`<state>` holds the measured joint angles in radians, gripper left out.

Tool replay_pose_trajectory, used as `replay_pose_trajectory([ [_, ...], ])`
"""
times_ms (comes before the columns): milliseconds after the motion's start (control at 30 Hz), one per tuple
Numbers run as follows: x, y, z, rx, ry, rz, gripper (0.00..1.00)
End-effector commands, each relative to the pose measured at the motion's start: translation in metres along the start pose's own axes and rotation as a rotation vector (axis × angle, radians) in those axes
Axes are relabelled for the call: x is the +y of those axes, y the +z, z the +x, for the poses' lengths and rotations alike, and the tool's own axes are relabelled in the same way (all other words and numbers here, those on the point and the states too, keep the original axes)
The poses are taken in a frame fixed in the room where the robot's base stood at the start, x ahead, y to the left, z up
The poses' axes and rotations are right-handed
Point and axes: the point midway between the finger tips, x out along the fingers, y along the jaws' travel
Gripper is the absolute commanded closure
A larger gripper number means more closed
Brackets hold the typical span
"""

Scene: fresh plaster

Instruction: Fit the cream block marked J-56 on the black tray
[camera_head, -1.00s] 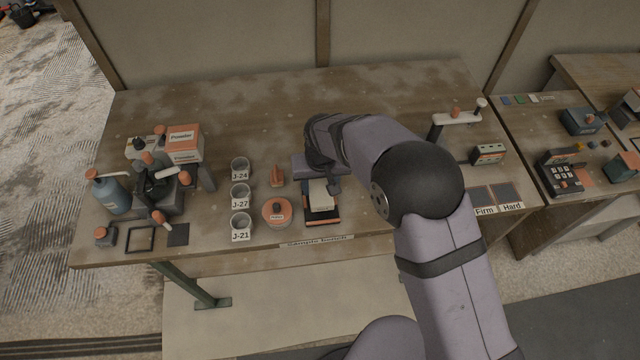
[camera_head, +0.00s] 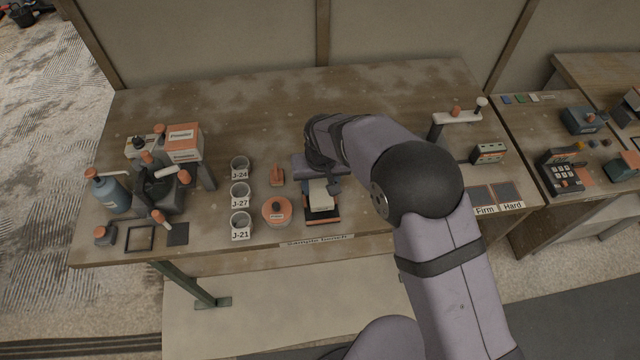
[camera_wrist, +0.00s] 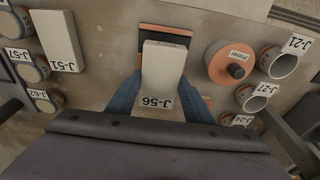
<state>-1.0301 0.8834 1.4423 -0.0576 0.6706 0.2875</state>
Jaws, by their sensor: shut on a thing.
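The cream block marked J-56 (camera_wrist: 161,68) is between the blue fingers of my gripper (camera_wrist: 160,98), which is shut on it. Its label reads upside down in the wrist view. The black tray (camera_wrist: 164,38) with orange edges lies behind the block's far end in that view, partly covered by it. In the head view the block (camera_head: 319,193) appears over the tray (camera_head: 323,213), with my gripper (camera_head: 322,181) at its back end. I cannot tell whether the block touches the tray.
An orange primer pot (camera_head: 276,211) stands left of the tray. Grey cups J-24 (camera_head: 240,168), J-27 (camera_head: 240,195) and J-21 (camera_head: 240,226) stand farther left. In the wrist view another cream block, J-51 (camera_wrist: 54,36), lies to the left. The table's back is clear.

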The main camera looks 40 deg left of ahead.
Motion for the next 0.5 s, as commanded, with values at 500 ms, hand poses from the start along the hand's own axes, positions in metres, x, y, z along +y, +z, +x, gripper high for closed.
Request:
replay_pose_trajectory([
  [500,0.000,0.002,0.013,0.001,0.000,0.000,0.78],
])
